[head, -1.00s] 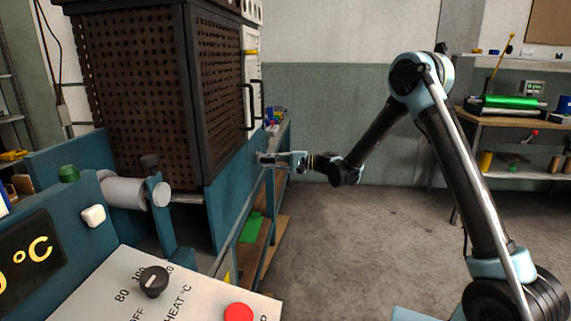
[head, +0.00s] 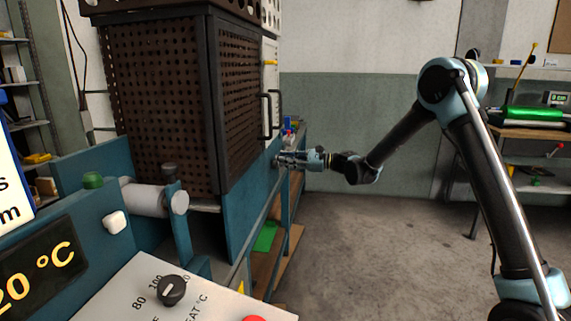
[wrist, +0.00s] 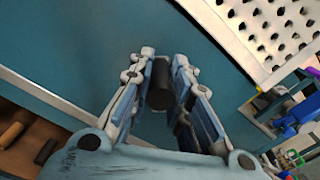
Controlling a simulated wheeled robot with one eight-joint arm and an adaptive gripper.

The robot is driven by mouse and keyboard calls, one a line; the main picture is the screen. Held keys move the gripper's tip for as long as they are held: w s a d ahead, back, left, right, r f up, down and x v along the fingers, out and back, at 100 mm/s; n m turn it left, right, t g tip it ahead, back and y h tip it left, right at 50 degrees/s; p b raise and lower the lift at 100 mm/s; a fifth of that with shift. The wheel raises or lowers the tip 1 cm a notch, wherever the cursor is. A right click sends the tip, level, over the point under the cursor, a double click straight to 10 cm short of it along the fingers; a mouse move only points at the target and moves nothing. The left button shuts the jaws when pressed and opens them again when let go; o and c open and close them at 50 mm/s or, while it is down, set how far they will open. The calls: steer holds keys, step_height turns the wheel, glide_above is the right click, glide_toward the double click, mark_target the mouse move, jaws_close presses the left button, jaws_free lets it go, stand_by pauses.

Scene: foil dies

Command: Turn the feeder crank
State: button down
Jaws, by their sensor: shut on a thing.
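My gripper (head: 284,160) is at the right side of the teal machine body (head: 240,205), below the perforated dark guard. In the wrist view its two fingers (wrist: 160,75) are shut on a dark round handle (wrist: 160,92), which I take to be the feeder crank's grip. The handle stands out from the teal panel (wrist: 130,30), between the fingertips. The rest of the crank is hidden by the fingers. In the head view the handle is too small and covered to make out.
A control panel with a heat dial (head: 171,291) and a display (head: 35,275) is at the near left. A grey roller (head: 150,198) is behind it. Blue and red items (wrist: 295,115) lie close right of the gripper in the wrist view. The floor (head: 390,235) is clear.

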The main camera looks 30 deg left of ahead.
steer(key=shift+w+r+m, duration=0.1)
steer(key=shift+w+m, duration=0.1)
steer(key=shift+m, duration=0.3)
steer(key=c, duration=1.4)
jaws_free()
steer(key=shift+c, duration=0.2)
steer(key=shift+a, duration=0.1)
steer(key=v, duration=1.2)
steer(key=shift+w, duration=0.1)
steer(key=shift+c, duration=0.6)
